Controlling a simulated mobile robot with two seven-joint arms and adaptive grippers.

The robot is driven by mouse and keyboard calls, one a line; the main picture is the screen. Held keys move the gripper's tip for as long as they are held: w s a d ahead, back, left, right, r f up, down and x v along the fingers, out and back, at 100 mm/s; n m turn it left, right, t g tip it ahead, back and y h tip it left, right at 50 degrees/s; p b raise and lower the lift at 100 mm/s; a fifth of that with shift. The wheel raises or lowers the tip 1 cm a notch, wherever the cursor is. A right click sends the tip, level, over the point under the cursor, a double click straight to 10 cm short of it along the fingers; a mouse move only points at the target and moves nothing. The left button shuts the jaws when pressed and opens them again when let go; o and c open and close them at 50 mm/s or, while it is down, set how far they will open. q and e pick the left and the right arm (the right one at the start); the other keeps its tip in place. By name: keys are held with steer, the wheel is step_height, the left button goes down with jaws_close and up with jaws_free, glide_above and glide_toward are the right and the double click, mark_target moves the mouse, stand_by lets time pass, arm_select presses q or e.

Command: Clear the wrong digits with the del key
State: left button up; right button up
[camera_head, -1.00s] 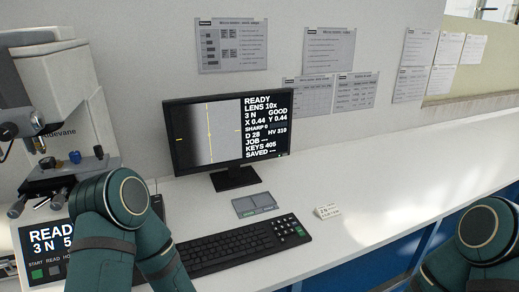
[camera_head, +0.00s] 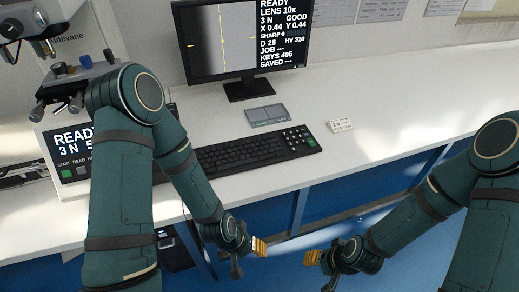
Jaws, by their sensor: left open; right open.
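The black keyboard (camera_head: 240,153) lies on the white bench, with a block of keys (camera_head: 298,138) at its right end. Its key labels are too small to read, so I cannot pick out the del key. The monitor (camera_head: 245,40) behind it reads "KEYS 405", "D 28", "HV 310" and "SAVED ---". My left gripper (camera_head: 250,257) is open and empty, in front of the bench and below the keyboard in the picture. My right gripper (camera_head: 320,271) is open and empty to its right, also in front of the bench. Neither touches the keyboard.
The hardness tester (camera_head: 75,70) stands at the left, its panel (camera_head: 72,150) partly hidden by my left arm. A grey pad (camera_head: 267,115) lies behind the keyboard, and a small white label block (camera_head: 341,126) right of it. The bench right of that is clear.

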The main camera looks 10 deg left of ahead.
arm_select(q)
jaws_close()
stand_by(1.4)
